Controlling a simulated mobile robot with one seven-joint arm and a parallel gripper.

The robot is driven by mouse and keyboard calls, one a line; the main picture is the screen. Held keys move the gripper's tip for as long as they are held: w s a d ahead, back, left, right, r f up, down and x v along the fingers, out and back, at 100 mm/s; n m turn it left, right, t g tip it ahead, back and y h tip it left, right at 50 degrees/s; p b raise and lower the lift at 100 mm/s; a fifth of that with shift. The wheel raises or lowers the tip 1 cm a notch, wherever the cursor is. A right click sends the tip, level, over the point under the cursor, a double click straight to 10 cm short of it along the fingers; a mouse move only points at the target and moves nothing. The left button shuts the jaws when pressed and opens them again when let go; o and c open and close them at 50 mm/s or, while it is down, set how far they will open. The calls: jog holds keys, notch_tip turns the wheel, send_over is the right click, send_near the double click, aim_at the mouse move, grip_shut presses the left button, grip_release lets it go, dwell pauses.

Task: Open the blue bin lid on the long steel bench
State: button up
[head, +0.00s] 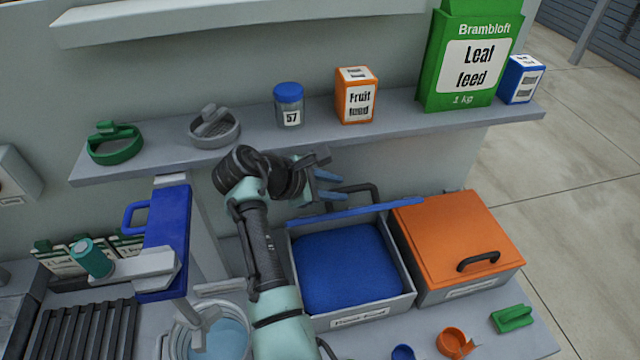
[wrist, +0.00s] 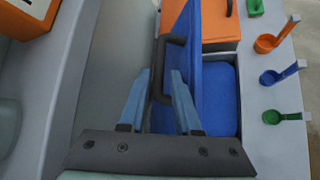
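The blue bin (head: 408,305) is a grey box filled with blue material on the steel bench. Its blue lid (head: 372,210) stands raised, close to upright, at the bin's back edge; from the head I see it nearly edge-on. The lid also shows in the wrist view (wrist: 185,45). Its dark handle (head: 368,188) is on the lid's far side, towards the wall. My gripper (head: 328,185) is behind the raised lid. In the wrist view its two blue fingers (wrist: 160,72) are apart, with part of the handle between them; I see no firm grip.
A bin with a shut orange lid (head: 450,235) stands directly right. A shelf (head: 310,138) with tubs, boxes and a green bag runs above my gripper. Green (head: 512,318) and orange (head: 453,342) scoops lie in front. A bucket (head: 240,345) stands left.

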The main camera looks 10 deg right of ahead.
jog(key=shift+b+v, duration=0.35)
jog(key=shift+v, duration=2)
jog(key=shift+c, duration=0.4)
